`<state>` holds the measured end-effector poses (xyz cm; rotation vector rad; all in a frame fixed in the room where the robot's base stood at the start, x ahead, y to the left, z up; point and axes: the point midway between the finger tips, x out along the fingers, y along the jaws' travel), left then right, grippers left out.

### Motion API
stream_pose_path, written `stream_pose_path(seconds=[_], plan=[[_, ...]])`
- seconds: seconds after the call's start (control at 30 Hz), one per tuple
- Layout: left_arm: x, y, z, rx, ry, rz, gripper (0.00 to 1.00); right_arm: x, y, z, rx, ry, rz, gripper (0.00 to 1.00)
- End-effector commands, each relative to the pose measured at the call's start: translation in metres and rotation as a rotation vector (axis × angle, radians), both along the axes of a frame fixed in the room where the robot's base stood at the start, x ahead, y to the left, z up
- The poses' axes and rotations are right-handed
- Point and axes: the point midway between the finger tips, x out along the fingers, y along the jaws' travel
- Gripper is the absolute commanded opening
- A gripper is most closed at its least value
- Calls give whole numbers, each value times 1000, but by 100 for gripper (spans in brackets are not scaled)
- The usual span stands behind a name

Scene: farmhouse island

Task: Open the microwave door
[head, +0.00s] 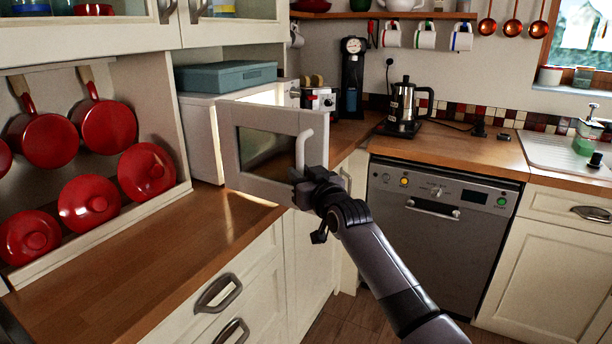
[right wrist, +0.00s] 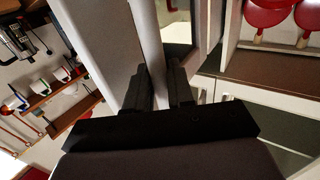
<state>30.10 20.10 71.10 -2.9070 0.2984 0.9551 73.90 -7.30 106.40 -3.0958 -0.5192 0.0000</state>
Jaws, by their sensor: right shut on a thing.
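The white microwave (head: 203,127) stands on the wooden counter at the left, under the wall cabinets. Its door (head: 229,148) is swung open and stands out over the counter edge, with a dark window and a pale vertical handle (head: 306,150) at its right side. My right gripper (head: 301,177) is shut on the lower part of the handle. In the right wrist view the two dark fingers (right wrist: 160,88) sit on either side of the handle (right wrist: 148,45). The microwave's inside is mostly hidden behind the door. My left gripper is not in view.
A blue-grey box (head: 226,76) lies on top of the microwave. A toaster (head: 318,100) and a kettle (head: 403,106) are further back. The front left counter (head: 130,270) is clear.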

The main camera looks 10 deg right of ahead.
Motion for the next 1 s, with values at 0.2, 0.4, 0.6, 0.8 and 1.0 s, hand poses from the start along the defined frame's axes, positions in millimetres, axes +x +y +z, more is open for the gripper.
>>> stream_pose_path(seconds=[0.2,0.4,0.6,0.8,1.0], plan=[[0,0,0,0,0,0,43,-1,11,8,5,-14,18,0],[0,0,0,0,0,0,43,-1,11,8,6,-14,19,0],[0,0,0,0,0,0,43,-1,11,9,5,-15,19,0],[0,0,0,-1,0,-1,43,-1,10,7,4,-11,17,41],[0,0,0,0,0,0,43,0,7,4,2,-7,13,41]])
